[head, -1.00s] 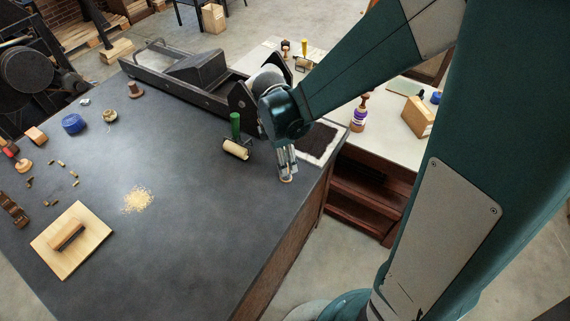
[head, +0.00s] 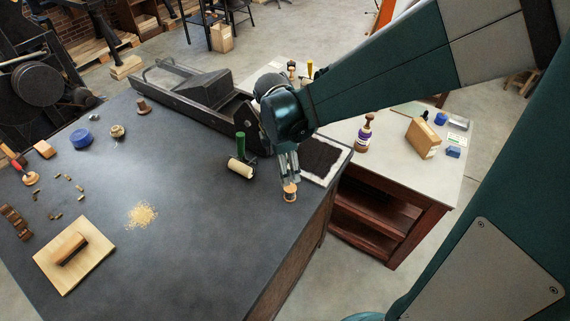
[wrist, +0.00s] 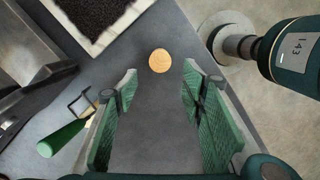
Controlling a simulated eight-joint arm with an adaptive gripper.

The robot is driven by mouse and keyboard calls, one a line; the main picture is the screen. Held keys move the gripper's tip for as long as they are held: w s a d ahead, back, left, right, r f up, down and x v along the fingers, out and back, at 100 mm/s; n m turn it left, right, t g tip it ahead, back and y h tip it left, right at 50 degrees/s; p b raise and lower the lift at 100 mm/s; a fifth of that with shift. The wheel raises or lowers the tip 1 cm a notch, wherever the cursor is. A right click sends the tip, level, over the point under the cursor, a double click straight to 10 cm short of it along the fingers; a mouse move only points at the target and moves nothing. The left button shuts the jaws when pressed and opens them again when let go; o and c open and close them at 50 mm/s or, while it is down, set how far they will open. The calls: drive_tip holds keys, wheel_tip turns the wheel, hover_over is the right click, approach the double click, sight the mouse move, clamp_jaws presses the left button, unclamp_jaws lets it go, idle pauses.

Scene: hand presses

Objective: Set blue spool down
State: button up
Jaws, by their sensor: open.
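The spool (head: 290,195), with pale wooden ends, stands upright on the dark table near its right edge. Its winding is small and dark in the head view, so its blue is hard to make out. In the wrist view its round wooden top (wrist: 160,61) shows just past my fingertips, in line with the gap between them. My gripper (head: 288,180) points down right over the spool. In the wrist view my gripper (wrist: 158,85) has its green fingers spread, with nothing held between them.
A green-handled roller (head: 241,165) lies just left of my gripper. A black inked slab (head: 322,160) with a pale rim is on the right, and the black press (head: 190,85) is behind. Sawdust (head: 141,214) and a board (head: 75,255) lie left. The table's front middle is clear.

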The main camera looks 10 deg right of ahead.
drive_tip(key=shift+r, duration=0.1)
idle(0.3)
drive_tip(key=s+d+r+m+t, duration=0.3)
drive_tip(key=s+d+r+m, duration=0.1)
drive_tip(key=s+r+m, duration=0.3)
drive_tip(key=s+d+r+m+t+y, duration=0.1)
drive_tip(key=s+d+r+m+t, duration=0.3)
drive_tip(key=m, duration=0.8)
drive_tip(key=v, duration=0.4)
drive_tip(key=shift+s+r, duration=0.15)
drive_tip(key=shift+r, duration=0.25)
drive_tip(key=shift+d, duration=0.1)
wheel_tip(320, 180, down, 6)
drive_tip(key=b, duration=0.6)
idle(1.0)
